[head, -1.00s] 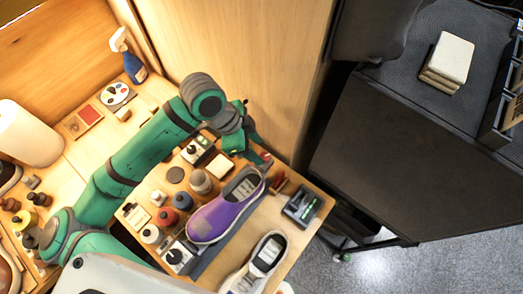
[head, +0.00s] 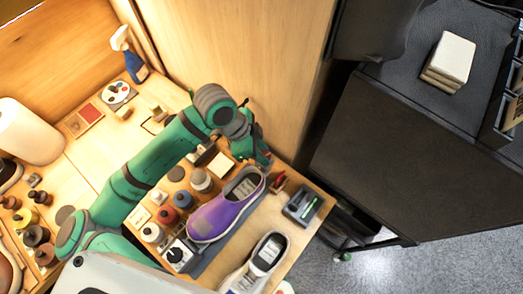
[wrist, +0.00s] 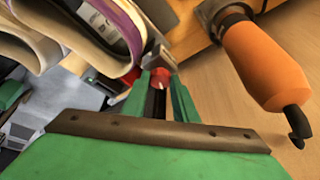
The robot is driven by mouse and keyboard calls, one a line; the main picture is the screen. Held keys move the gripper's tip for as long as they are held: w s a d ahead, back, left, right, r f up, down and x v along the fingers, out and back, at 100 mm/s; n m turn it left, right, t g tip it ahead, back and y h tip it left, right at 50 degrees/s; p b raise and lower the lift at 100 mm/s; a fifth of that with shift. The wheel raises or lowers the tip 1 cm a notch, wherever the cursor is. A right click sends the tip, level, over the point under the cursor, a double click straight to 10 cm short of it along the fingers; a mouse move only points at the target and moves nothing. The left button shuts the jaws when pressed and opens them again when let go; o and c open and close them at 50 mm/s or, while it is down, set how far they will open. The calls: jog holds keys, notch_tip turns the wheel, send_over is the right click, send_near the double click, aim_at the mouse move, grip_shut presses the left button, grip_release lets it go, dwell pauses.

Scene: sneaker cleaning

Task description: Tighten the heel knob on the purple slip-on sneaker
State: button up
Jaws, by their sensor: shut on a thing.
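The purple slip-on sneaker (head: 222,215) rests on a grey stand on the wooden bench, its heel toward the upper right. Its purple and white edge (wrist: 122,22) fills the upper left of the wrist view. A red knob (wrist: 160,79) with a white mark sits at the heel end of the stand. My gripper (wrist: 158,86) is shut on this knob, with a green finger on either side of it. In the head view my gripper (head: 264,157) is just beyond the heel, and the knob between its fingertips is hard to make out there.
An orange cylinder (wrist: 263,62) with a black tip is close on the right in the wrist view. A second, pale sneaker (head: 257,264) stands in front. Several jars and bottles stand left of the purple sneaker.

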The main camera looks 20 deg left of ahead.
jog(key=shift+m+g, duration=0.3)
jog(key=shift+m, duration=0.2)
jog(key=o, duration=1)
jog(key=v, duration=1)
jog(key=shift+a+r, duration=0.2)
jog(key=shift+r, duration=0.2)
